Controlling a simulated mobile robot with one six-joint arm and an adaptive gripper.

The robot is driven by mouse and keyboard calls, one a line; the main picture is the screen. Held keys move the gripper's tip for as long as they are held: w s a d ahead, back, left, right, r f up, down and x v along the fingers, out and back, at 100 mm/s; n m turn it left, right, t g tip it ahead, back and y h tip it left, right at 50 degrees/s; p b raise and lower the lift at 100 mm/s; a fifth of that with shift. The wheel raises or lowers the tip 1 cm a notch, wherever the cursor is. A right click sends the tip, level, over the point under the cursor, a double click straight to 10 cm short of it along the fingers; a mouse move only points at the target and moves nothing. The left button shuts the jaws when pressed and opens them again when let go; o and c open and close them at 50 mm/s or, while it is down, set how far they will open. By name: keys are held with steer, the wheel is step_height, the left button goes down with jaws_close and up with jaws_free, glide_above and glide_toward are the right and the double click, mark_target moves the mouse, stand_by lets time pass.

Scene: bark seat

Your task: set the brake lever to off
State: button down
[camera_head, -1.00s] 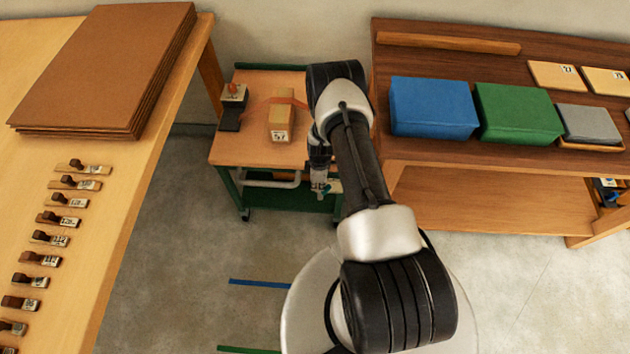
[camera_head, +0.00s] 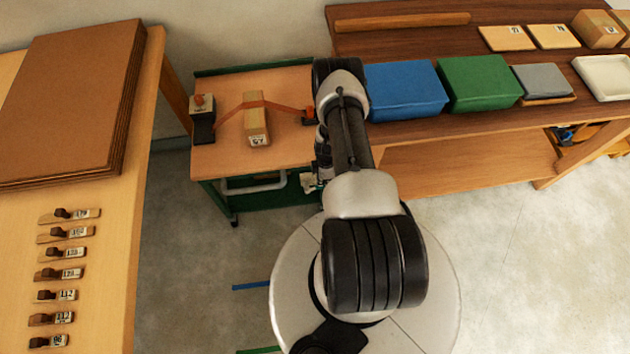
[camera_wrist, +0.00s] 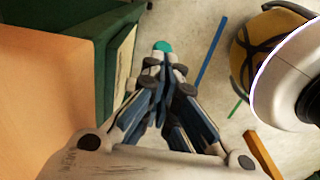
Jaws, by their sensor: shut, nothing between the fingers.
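The green-framed cart (camera_head: 222,160) with a light wood top stands ahead, between two benches. It also shows in the wrist view as a wood top (camera_wrist: 45,95) and a green side panel (camera_wrist: 122,60). My gripper (camera_wrist: 164,72) is shut and empty, alongside the cart's green side. A teal round knob (camera_wrist: 162,46) shows just beyond the fingertips; I cannot tell whether it touches them or is the brake lever's end. In the head view my arm largely hides the gripper, and no brake lever or its marking can be made out.
On the cart, a tagged wood block (camera_head: 257,122) lies under an orange strap beside a dark-based device (camera_head: 203,118). The left bench (camera_head: 120,240) holds brown sheets and several tagged wooden pieces. The right bench (camera_head: 470,130) holds blue (camera_head: 405,92) and green bins (camera_head: 478,82). Floor is open at right.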

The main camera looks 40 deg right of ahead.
steer(key=shift+s+d+f+b, duration=0.4)
steer(key=shift+d+f, duration=0.15)
steer(key=shift+f, duration=0.1)
stand_by(0.3)
